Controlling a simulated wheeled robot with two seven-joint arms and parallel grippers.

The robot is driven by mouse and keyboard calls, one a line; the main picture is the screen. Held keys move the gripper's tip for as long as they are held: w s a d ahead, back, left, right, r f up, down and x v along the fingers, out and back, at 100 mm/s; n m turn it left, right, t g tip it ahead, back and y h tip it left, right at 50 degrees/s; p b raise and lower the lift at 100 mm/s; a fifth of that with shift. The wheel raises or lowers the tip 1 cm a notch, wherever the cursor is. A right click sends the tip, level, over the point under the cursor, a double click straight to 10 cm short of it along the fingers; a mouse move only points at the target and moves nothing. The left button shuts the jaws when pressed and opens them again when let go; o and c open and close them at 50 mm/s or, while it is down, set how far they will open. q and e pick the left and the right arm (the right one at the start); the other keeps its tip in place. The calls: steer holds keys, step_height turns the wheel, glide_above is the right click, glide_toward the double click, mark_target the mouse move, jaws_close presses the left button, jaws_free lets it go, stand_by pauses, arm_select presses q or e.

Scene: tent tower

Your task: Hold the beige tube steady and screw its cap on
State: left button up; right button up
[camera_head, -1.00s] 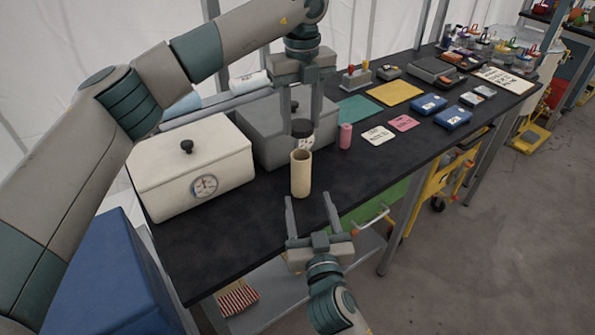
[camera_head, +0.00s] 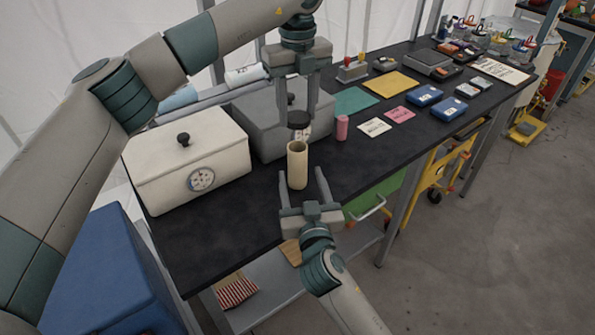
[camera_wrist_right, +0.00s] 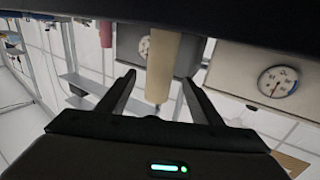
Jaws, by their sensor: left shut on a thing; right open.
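The beige tube (camera_head: 297,167) stands upright and open-topped on the black table. My left gripper (camera_head: 298,112) is above it, shut on the black cap (camera_head: 299,119), which hangs apart from the tube's mouth. My right gripper (camera_head: 300,172) is low at the tube's near side, open, with one finger on each side of the tube in the picture. In the right wrist view the tube (camera_wrist_right: 163,65) shows between the spread fingertips (camera_wrist_right: 158,78), with gaps on both sides. I cannot tell how deep it is between them.
A cream box with a dial (camera_head: 190,160) and a grey box (camera_head: 262,125) stand behind and left of the tube. A pink cylinder (camera_head: 342,127) stands close on the right. Flat cards (camera_head: 375,127) lie beyond it. The table's front edge is near my right gripper.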

mark_target(297, 129)
steer(key=w, duration=0.4)
steer(key=w+a, duration=0.1)
steer(key=w, duration=0.1)
steer(key=shift+w, duration=0.25)
jaws_close()
arm_select(q)
steer(key=shift+f, duration=2.5)
steer(key=shift+f, duration=0.15)
steer(key=shift+f, duration=0.8)
steer(key=shift+f, duration=0.55)
